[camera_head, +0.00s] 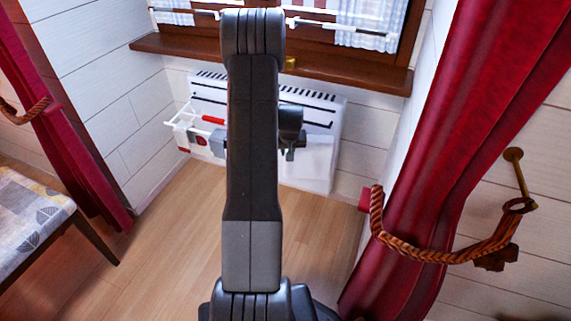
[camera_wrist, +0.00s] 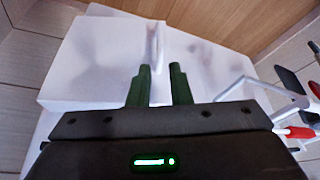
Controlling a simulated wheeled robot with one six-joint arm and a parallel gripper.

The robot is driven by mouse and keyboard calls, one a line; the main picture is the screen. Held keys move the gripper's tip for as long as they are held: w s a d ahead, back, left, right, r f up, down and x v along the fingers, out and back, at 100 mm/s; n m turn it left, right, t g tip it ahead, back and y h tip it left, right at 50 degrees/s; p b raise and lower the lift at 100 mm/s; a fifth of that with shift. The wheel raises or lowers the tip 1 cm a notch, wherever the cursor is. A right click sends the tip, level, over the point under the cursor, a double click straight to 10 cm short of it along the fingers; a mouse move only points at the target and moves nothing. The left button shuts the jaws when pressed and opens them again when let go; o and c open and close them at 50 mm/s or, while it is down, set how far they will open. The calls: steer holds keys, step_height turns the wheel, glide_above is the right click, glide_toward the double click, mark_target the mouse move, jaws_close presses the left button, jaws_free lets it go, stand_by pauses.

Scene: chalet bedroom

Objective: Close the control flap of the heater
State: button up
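The white heater (camera_head: 315,120) is mounted on the wall under the window, partly hidden behind my arm. A plain white boxy section (camera_head: 312,165) at its lower right also shows in the wrist view (camera_wrist: 85,62). A thin white raised piece (camera_wrist: 155,45) stands out from it; I cannot tell whether it is a handle or the control flap's edge. My gripper (camera_head: 288,155) is in front of the heater's right half. In the wrist view my gripper (camera_wrist: 160,82) is open, with an empty gap between its fingers, just short of the raised piece.
A white rack (camera_head: 182,122) with a red item (camera_head: 213,120) juts out at the heater's left. A wooden sill (camera_head: 330,75) overhangs the heater. A red curtain (camera_head: 430,160) with a rope tie hangs at right. A patterned seat (camera_head: 30,215) stands at left. Wooden floor (camera_head: 165,235) between is clear.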

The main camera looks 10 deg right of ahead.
steer(key=b+x, duration=0.3)
steer(key=x, duration=0.9)
jaws_close()
